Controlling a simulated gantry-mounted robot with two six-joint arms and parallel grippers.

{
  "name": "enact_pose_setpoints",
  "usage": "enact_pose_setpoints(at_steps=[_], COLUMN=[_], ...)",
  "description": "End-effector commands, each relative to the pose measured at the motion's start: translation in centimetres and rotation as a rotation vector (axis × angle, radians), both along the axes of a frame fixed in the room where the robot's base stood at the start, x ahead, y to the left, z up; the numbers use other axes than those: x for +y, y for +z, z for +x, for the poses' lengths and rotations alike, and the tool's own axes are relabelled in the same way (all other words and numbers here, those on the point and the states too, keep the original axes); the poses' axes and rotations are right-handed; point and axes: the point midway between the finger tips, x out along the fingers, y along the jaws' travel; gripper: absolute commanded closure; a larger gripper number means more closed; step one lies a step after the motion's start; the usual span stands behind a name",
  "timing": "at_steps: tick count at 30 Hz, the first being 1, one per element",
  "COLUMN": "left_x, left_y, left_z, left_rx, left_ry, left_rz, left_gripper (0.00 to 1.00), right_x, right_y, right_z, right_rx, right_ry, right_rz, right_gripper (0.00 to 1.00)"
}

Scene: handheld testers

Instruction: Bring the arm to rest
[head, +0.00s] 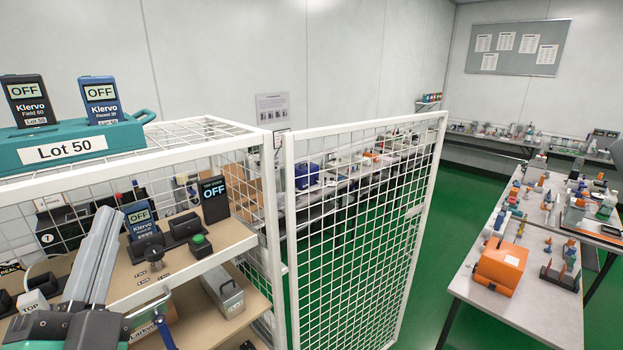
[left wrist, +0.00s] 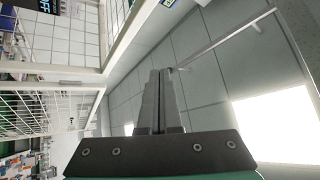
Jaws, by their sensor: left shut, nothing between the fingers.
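My left gripper (head: 108,222) reaches up from the lower left in the head view, in front of the white wire cage. Its grey fingers lie together with nothing between them. In the left wrist view the shut fingers (left wrist: 158,78) point toward the pale wall and ceiling panels, clear of any object. My right gripper does not show in either view.
A white wire cage (head: 268,215) has its mesh door (head: 365,225) swung open. Testers reading OFF (head: 213,200) stand on its shelf beside a green button (head: 200,245). A teal Lot 50 holder (head: 105,153) with two testers sits on top. Benches stand right, with green floor between.

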Motion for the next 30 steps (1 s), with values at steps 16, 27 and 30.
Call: enact_pose_setpoints(at_steps=[16, 27, 30], left_x=[-5.1, -5.0, -5.0], left_y=[20.4, 35.3, 36.4], left_z=[-8.5, -8.4, -8.4], left_rx=[-0.341, -0.339, -0.339], left_ry=[-0.953, -0.949, -0.948], left_rz=[-0.841, -0.84, -0.841], left_gripper=[1.0, 1.0, 1.0], right_x=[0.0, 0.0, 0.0], right_y=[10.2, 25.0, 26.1], right_z=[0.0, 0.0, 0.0], right_rx=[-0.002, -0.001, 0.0], right_ry=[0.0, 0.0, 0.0], right_rz=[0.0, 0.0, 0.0], right_gripper=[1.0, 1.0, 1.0])
